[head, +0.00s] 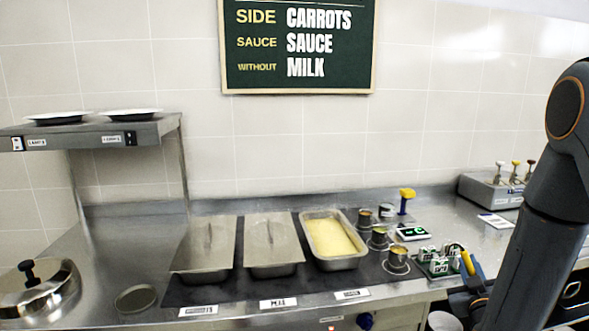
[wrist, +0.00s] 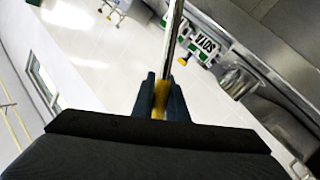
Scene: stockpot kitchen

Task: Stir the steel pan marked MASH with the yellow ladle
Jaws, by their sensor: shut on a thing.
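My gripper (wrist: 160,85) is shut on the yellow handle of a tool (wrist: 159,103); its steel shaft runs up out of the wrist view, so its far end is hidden. In the head view the yellow handle (head: 467,262) shows at my gripper (head: 471,275), low on the right beside the counter. An open steel pan (head: 333,240) holding smooth pale yellow food sits right of two lidded steel pans. The card in front of it (head: 352,294) is too small to read. My gripper is right of this pan and apart from it.
The lidded pans (head: 207,246) (head: 272,244) stand to the left. Several small tins, one at the front (head: 398,258), a scale (head: 411,232), a yellow-topped tool (head: 405,198) and a caddy of green-and-white labelled containers (head: 438,260) stand between the open pan and my arm.

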